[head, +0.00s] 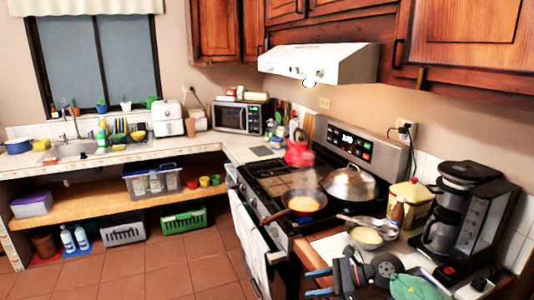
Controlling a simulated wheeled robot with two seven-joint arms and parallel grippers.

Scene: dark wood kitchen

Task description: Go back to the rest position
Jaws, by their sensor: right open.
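My right gripper (312,283) is low in the head view, right of centre. Its two blue-tipped fingers point left and stand apart with nothing visible between them. It is in front of the wooden counter edge, near the stove's front right corner. Dark parts of my right arm come in from the bottom right. My left gripper is not in view.
The stove holds a steaming frying pan (303,203), a lidded pan (350,185) and a red kettle (299,153). A bowl (366,236) and a coffee maker (467,220) stand on the right counter. The tiled floor (160,262) at left is clear.

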